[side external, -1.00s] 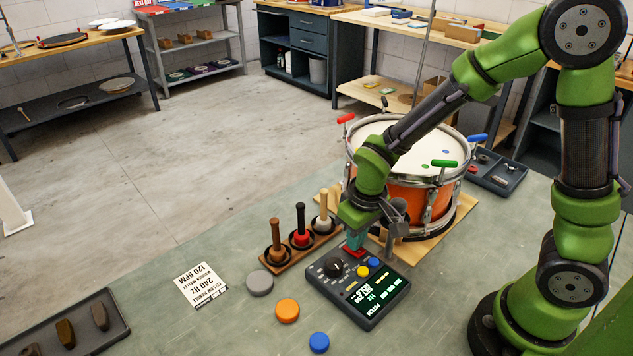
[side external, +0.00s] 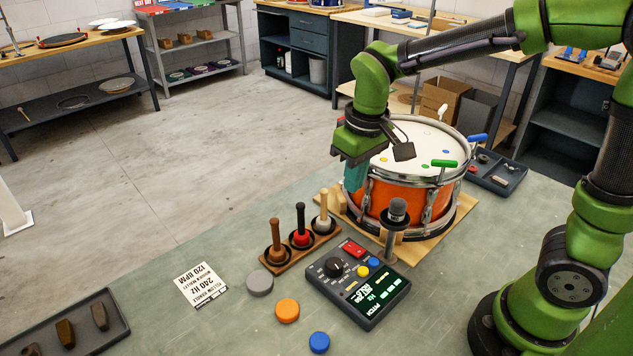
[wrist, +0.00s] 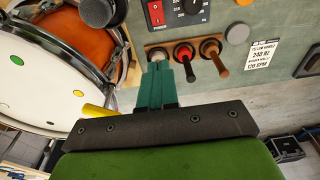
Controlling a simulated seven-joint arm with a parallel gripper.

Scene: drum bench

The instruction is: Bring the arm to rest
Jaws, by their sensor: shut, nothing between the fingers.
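My gripper (side external: 354,176) hangs in the air at the front left of the orange drum (side external: 392,195), above the bench. Its teal fingers are together with nothing between them. In the wrist view the shut fingers (wrist: 156,85) point toward the mallet rack, with the drum (wrist: 75,60) to the left. The dark control box (side external: 359,287) lies on the bench below, with a red switch (side external: 354,248), a black knob and a lit green display. I cannot tell which resting pose the arm has.
A wooden rack (side external: 300,250) holds three upright mallets left of the box. A microphone (side external: 396,212) stands between box and drum. Grey (side external: 260,282), orange (side external: 287,310) and blue (side external: 319,342) discs and a printed card (side external: 201,285) lie on the bench. A tray (side external: 497,172) sits behind right.

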